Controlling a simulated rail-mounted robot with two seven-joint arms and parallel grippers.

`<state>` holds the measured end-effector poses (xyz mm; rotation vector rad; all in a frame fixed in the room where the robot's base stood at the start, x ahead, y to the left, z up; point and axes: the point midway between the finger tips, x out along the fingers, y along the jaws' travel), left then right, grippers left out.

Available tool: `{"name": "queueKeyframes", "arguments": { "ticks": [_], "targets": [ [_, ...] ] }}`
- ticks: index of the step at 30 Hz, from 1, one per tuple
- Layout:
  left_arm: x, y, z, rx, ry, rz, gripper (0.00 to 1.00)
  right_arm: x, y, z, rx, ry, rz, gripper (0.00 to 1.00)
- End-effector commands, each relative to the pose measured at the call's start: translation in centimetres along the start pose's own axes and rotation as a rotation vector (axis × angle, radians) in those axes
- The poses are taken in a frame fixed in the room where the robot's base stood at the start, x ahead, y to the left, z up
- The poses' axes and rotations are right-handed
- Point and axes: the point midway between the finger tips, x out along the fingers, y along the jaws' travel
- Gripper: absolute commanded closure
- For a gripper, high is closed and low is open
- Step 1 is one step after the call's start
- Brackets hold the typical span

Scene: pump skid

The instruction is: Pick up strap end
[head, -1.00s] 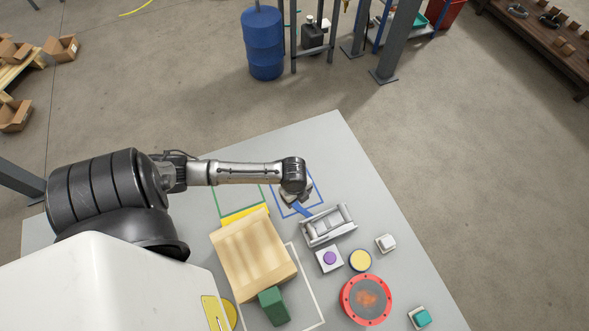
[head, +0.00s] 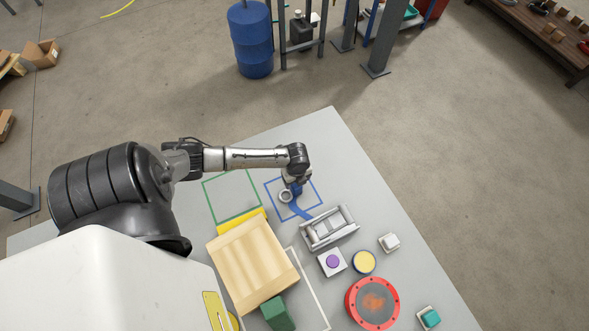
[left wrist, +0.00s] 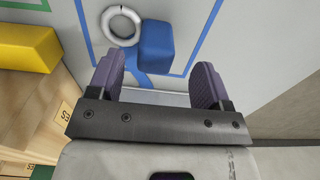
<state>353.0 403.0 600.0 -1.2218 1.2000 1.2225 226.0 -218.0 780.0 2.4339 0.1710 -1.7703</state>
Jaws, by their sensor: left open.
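The blue strap (head: 302,212) runs from the grey ratchet-like buckle (head: 329,228) toward the blue outlined square on the table. In the left wrist view its end is a blue block (left wrist: 156,45), with a white ring (left wrist: 121,25) beside it. The ring also shows in the head view (head: 285,196). My left gripper (head: 295,183) is over the strap end. In the left wrist view its two purple fingers (left wrist: 158,68) are apart with nothing gripped, and the blue block lies just beyond their tips. My right gripper is not in view.
A wooden box (head: 252,265) with a green block (head: 277,314) stands left of the buckle. A yellow block (left wrist: 28,47) is beside it. A purple button (head: 333,261), a yellow disc (head: 364,261) and a red flange (head: 372,303) are nearer. The green outlined square is clear.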

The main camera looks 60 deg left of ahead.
Motion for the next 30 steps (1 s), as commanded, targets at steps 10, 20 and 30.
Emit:
{"name": "queueKeyframes", "arguments": {
  "ticks": [10, 20, 30],
  "targets": [
    [3.9, 0.5, -0.6, -0.002, 0.002, 0.001, 0.28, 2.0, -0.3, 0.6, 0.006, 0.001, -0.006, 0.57],
    [5.1, 0.4, -0.5, 0.0, 0.0, -0.001, 0.28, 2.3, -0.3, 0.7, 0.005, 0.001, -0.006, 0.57],
    [5.0, 0.4, -0.5, 0.0, 0.0, 0.0, 0.56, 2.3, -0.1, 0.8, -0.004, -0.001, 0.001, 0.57]
  ]
}}
